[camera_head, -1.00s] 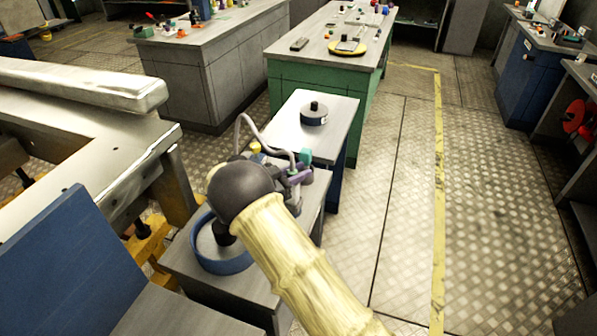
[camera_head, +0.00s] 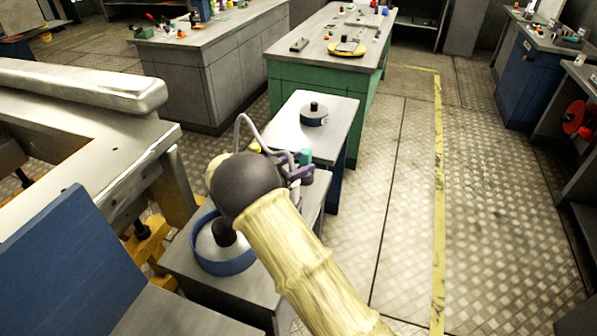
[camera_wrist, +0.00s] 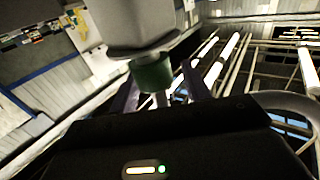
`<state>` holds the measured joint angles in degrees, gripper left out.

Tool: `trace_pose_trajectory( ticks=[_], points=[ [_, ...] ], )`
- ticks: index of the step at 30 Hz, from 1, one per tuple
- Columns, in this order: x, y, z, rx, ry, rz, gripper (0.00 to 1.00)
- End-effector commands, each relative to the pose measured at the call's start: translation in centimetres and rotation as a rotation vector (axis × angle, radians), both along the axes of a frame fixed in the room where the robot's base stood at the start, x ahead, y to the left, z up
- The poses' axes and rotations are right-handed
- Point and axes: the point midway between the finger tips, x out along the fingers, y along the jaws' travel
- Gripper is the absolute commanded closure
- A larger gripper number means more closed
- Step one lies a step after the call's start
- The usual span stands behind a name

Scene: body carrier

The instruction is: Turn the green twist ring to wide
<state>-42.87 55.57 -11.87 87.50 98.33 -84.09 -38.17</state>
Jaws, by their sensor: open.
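The green twist ring (camera_wrist: 152,73) sits at the end of a grey body in the wrist view, with a thin metal stem beyond it. My gripper (camera_wrist: 160,88) is open, with one dark purple finger on each side of the ring. Whether the fingers touch the ring cannot be told. In the head view the ring is a small green patch (camera_head: 306,156) beside the purple fingers of my gripper (camera_head: 302,172). Any setting marks on the ring cannot be made out, and my arm hides part of the area.
A low grey stand with a blue round tray (camera_head: 238,266) is below my arm. A small table (camera_head: 335,108) with a dark round part (camera_head: 314,118) is just behind. A large metal frame (camera_head: 90,140) is at left. The floor at right is clear.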

Motion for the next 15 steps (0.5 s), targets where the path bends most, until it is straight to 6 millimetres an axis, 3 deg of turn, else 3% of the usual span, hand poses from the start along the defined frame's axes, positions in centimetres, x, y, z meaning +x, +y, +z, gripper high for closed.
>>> trace_pose_trajectory(
  ticks=[9, 15],
  points=[
    [0.0, 0.2, 5.8, 0.002, -0.003, 0.003, 0.52],
    [0.0, 0.2, 7.0, 0.000, -0.001, 0.002, 0.52]
  ],
)
